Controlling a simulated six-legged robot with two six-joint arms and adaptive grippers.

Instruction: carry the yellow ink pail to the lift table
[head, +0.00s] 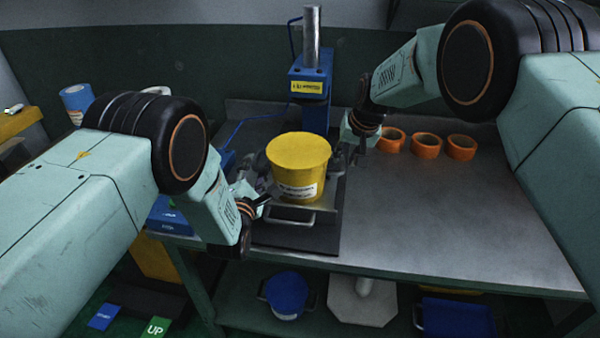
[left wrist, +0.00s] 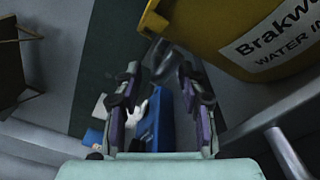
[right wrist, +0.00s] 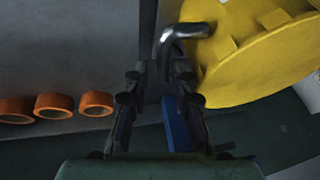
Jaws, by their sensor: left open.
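The yellow ink pail (head: 298,172) stands upright, lid on, on a grey plate with a front bar handle (head: 285,217) on the steel bench. Its labelled side shows in the left wrist view (left wrist: 265,40), its lid in the right wrist view (right wrist: 265,60). My left gripper (head: 262,196) is open and empty, left of the pail and apart from it. My right gripper (head: 352,150) is open at the pail's right side. In the right wrist view a bent metal handle (right wrist: 185,32) reaches to its fingertips; contact is unclear. I cannot identify the lift table.
A blue press (head: 312,85) with a steel post stands behind the pail. Several orange tape rolls (head: 426,145) lie behind right. The bench's right (head: 440,210) is clear. A blue pail (head: 287,293) sits on the shelf below. A green UP pedal (head: 155,327) is bottom left.

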